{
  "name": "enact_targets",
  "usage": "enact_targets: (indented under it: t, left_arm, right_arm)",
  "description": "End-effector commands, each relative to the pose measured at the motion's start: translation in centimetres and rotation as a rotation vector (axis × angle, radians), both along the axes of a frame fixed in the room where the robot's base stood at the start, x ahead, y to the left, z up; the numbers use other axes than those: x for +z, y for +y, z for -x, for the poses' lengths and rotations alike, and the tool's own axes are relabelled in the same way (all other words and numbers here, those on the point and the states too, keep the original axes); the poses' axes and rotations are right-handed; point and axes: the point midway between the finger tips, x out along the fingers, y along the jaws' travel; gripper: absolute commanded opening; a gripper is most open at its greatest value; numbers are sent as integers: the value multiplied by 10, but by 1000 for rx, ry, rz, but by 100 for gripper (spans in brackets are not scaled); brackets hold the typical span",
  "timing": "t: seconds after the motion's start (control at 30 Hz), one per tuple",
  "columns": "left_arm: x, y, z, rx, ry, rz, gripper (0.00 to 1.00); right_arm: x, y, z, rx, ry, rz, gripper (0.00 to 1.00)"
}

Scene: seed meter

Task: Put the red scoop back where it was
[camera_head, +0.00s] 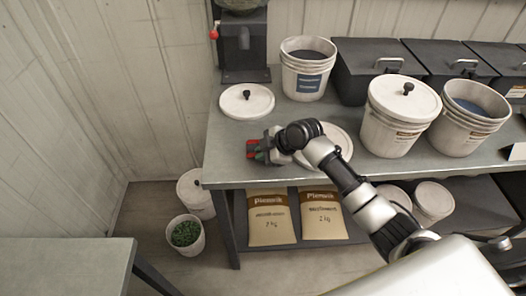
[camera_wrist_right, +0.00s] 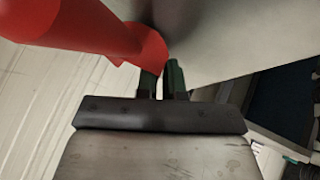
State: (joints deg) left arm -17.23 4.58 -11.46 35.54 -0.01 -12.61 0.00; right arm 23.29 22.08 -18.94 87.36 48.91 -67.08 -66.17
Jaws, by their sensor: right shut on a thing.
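My right gripper (camera_head: 262,150) is above the left front part of the grey workbench (camera_head: 222,150). In the right wrist view, the red scoop (camera_wrist_right: 95,28) fills the upper left as a large smooth red shape. The dark green fingers of my right gripper (camera_wrist_right: 163,82) meet its end there. My left gripper is out of view.
A white lid (camera_head: 246,101) lies behind the gripper, and an open white bucket (camera_head: 308,70) with a blue label stands to its right. Another lid (camera_head: 342,138) is partly behind my arm. A lidded bucket (camera_head: 398,115) stands farther right. A bucket with green contents (camera_head: 186,235) is on the floor.

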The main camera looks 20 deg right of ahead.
Motion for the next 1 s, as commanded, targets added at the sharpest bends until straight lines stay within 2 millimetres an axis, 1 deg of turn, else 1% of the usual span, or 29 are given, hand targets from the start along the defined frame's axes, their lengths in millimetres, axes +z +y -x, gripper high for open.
enact_targets:
  t: [0.3,0.33,0.4,0.63,0.77,0.87,1.0]
  left_arm:
    - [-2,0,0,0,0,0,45]
    - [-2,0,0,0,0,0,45]
    - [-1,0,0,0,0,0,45]
    - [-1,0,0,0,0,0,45]
    - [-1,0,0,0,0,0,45]
    - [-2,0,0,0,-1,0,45]
    - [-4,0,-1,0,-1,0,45]
  right_arm:
    - [-4,0,0,0,-1,0,0]
    - [-4,-1,0,0,-1,0,9]
    - [-3,-1,0,-1,-1,0,19]
    - [-2,0,0,-1,-1,0,19]
    - [4,-5,3,-1,-3,0,19]
    - [16,-13,10,-1,-4,3,19]
    - [39,-28,24,0,-6,4,19]
